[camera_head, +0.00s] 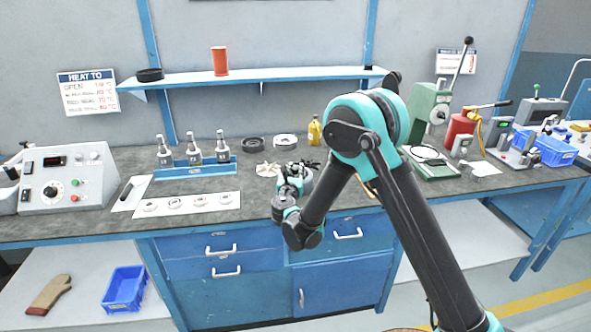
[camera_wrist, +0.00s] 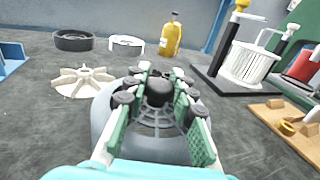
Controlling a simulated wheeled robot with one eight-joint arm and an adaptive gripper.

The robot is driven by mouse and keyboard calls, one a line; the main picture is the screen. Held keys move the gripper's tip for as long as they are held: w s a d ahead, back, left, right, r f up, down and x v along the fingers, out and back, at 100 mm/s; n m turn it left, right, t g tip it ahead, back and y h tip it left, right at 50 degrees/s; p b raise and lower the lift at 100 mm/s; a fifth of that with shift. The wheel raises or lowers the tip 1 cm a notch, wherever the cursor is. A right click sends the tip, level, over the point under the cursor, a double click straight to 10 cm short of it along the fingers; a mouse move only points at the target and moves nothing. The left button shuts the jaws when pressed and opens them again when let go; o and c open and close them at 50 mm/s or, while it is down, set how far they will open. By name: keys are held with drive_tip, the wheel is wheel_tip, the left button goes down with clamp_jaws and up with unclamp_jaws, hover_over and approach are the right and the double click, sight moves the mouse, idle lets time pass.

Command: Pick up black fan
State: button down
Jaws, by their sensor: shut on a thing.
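The fingers hide part of the fan. I cannot tell whether the fan touches the bench top.
A cream bladed wheel (camera_wrist: 83,80) lies just left of the fan. A black ring (camera_wrist: 73,40), a white ring (camera_wrist: 127,45) and a yellow bottle (camera_wrist: 171,35) stand behind. A wooden board (camera_wrist: 290,125) and a black-based device (camera_wrist: 240,65) are on the right.

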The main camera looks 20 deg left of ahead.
drive_tip(key=c, duration=1.3)
unclamp_jaws()
drive_tip(key=shift+f, duration=0.1)
drive_tip(key=shift+r, duration=0.2)
drive_tip(key=v, duration=1.2)
